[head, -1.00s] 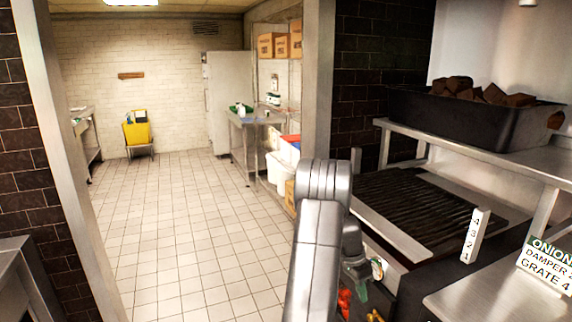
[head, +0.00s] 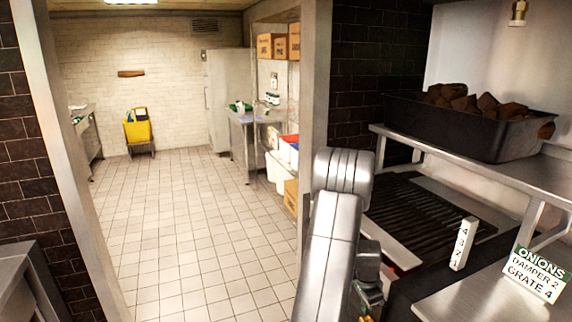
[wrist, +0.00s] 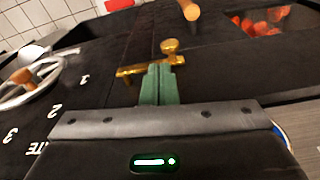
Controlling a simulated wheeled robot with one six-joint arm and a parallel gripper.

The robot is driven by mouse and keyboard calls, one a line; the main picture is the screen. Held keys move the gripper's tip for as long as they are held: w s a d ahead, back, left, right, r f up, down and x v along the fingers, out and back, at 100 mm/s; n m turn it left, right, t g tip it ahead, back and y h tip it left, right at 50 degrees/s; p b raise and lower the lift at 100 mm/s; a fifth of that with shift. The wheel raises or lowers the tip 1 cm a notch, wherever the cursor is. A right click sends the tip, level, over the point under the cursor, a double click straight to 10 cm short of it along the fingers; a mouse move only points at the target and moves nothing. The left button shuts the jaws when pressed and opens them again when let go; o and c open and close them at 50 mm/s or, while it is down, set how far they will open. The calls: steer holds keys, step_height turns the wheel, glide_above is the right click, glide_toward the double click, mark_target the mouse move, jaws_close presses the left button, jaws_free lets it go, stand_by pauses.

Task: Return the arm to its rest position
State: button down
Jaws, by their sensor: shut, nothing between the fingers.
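My gripper (wrist: 162,72) shows in the wrist view with its two green fingers together and nothing between them. Its fingertips appear just in front of a brass handle (wrist: 145,69) with a round knob (wrist: 170,46) on a black panel; I cannot tell whether they touch it. In the head view my grey arm rises in the lower middle, and the gripper itself is hidden behind it.
A grill (head: 425,215) lies right of my arm, with a numbered white scale (head: 463,243) and a sign (head: 537,273) reading "ONIONS DAMPER 2 GRATE 4". A black tray (head: 455,127) of brown lumps stands on the shelf above. A handwheel (wrist: 30,82) is at the wrist view's left. Tiled floor (head: 190,220) is clear.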

steer(key=s+d+r+t+y+b, duration=0.1)
steer(key=s+d+t+b, duration=0.3)
steer(key=b, duration=1.1)
steer(key=s+t+y, duration=0.1)
steer(key=s+t, duration=0.2)
steer(key=s, duration=0.2)
steer(key=shift+s+r+y, duration=0.2)
steer(key=shift+r+y, duration=0.1)
steer(key=shift+y, duration=0.1)
steer(key=shift+a+r, duration=0.1)
steer(key=shift+a, duration=0.05)
